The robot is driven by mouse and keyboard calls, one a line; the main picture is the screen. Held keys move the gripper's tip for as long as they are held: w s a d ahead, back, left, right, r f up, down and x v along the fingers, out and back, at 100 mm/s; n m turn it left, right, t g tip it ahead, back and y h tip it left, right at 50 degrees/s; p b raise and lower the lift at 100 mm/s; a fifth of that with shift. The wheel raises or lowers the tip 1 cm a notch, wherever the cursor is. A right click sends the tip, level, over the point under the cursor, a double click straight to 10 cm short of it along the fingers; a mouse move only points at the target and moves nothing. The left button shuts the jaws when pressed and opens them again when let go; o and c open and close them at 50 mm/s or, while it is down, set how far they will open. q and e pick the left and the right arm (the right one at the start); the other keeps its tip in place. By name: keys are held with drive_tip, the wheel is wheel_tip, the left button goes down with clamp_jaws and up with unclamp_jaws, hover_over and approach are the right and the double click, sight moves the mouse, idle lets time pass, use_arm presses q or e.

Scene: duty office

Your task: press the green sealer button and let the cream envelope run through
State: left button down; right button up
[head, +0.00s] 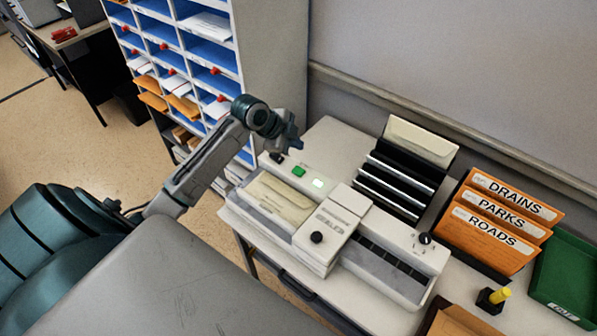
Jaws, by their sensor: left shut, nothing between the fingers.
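The sealer (328,228) is a long white machine on the table, with a raised block across its middle. Its green button (298,171) is on the back edge near the left end, beside a small lit pale-green panel (318,183). A cream envelope (279,200) lies flat in the left channel of the sealer, its right end close to the raised block. My left gripper (295,146) is shut and empty, just behind and above the green button, apart from it as far as I can tell. My right gripper is not in view.
A black rack (397,185) behind the sealer holds another cream envelope (420,141). Orange folders (497,226) and a green tray (566,278) stand at right, with a yellow-handled stamp (493,298) in front. A pigeonhole shelf (265,60) stands behind at left.

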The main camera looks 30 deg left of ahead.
use_arm(q)
drive_tip(key=b, duration=0.4)
hover_over(296, 171)
wheel_tip(296, 171, down, 6)
drive_tip(key=shift+w+r, duration=0.1)
drive_tip(key=shift+r, duration=0.15)
drive_tip(key=shift+f+b, duration=0.65)
drive_tip(key=shift+f, duration=0.45)
idle(0.6)
drive_tip(key=shift+f, duration=0.4)
